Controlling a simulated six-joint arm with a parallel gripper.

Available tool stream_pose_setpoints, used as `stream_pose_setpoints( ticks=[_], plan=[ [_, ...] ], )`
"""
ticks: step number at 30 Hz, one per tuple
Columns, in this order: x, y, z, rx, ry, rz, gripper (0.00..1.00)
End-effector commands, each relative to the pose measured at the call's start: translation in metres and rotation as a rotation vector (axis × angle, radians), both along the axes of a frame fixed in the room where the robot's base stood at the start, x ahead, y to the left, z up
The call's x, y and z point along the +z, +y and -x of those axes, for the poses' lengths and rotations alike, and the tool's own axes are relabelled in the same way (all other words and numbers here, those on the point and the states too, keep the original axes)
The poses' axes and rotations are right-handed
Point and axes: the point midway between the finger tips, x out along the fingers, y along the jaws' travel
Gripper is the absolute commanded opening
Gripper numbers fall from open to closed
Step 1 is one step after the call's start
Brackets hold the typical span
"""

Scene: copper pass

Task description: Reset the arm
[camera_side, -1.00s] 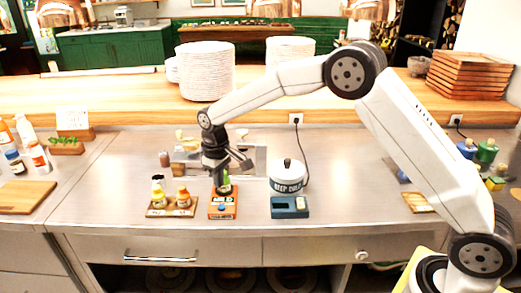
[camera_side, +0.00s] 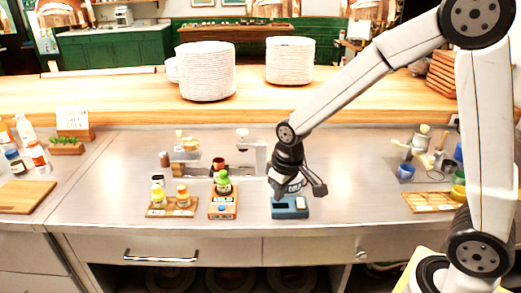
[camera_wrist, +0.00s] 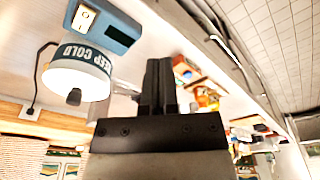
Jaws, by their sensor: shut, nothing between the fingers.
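My gripper (camera_side: 278,193) hangs at the end of my arm in the side view, just above and behind the blue box (camera_side: 290,208). In the wrist view my gripper (camera_wrist: 159,68) has its two dark fingers together with nothing between them. The white "KEEP COLD" pot (camera_wrist: 78,78) shows to the left of the fingers in the wrist view. In the side view the pot is mostly hidden behind my gripper. The blue box with its white switch (camera_wrist: 105,25) lies above the pot in the wrist view.
Left of that is a wooden tray (camera_side: 171,210) with small jars. Plate stacks (camera_side: 207,72) stand on the back shelf. Cups and a mortar (camera_side: 418,145) stand at the right.

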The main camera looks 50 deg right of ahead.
Motion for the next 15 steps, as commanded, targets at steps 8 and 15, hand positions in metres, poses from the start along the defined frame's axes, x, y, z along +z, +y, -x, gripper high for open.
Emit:
stream_pose_setpoints(
  ticks=[8, 15],
  plan=[
    [-0.007, -0.013, 0.067, -0.058, -0.051, -0.007, 0.00],
    [-0.012, -0.018, 0.098, -0.084, -0.074, -0.010, 0.00]
  ],
)
